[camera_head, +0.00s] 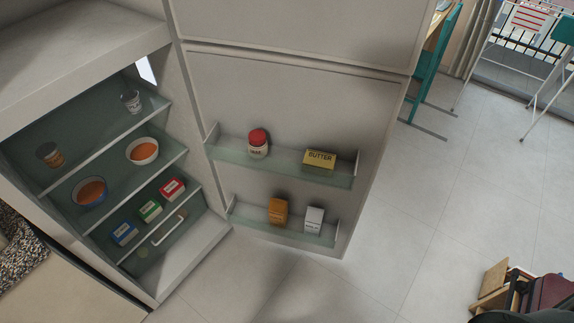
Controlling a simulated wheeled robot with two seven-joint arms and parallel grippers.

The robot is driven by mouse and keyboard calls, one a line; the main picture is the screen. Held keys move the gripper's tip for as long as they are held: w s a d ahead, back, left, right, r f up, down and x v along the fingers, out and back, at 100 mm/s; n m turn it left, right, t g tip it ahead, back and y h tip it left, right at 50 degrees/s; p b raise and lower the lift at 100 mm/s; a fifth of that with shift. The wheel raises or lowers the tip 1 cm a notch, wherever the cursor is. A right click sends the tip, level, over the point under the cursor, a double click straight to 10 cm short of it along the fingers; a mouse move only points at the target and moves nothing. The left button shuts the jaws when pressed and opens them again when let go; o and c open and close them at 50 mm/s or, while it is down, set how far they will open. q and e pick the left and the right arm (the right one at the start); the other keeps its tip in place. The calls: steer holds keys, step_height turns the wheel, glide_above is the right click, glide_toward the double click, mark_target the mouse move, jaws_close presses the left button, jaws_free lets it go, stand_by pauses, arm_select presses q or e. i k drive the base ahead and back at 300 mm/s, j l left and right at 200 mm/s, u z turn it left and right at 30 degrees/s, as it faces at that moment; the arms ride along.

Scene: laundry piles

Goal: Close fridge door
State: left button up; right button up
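The fridge door (300,110) stands wide open, swung out to the right of the fridge body. Its inner side faces me. An upper door shelf holds a red-lidded jar (258,143) and a yellow butter box (320,158). A lower door shelf holds an orange-brown carton (278,211) and a white carton (314,219). The open fridge interior (105,170) at the left has glass shelves with cups, bowls and small boxes. Neither of my grippers shows in the head view.
Light tiled floor (440,215) is clear in front and to the right of the door. A teal chair (434,65) stands behind the door at upper right, near a white drying rack (530,60). A wooden crate (492,285) with dark items sits at lower right. A speckled rug lies at lower left.

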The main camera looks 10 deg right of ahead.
mark_target(350, 112)
steer(key=i+l+u, duration=0.3)
steer(key=l, duration=0.2)
steer(key=i+l+u, duration=0.15)
steer(key=l, duration=0.15)
steer(key=l+u, duration=0.25)
steer(key=l, duration=0.3)
steer(key=l+u, duration=0.3)
steer(key=l, duration=0.3)
steer(key=l+u, duration=0.25)
steer(key=l, duration=0.3)
steer(key=k+l+u, duration=0.15)
steer(key=l+u, duration=0.15)
steer(key=l, duration=0.2)
steer(key=l+u, duration=0.25)
steer(key=l, duration=0.35)
steer(key=k+l+u, duration=0.15)
steer(key=l+u, duration=0.15)
steer(key=l, duration=0.3)
steer(key=l+u, duration=0.35)
steer(key=l, duration=0.4)
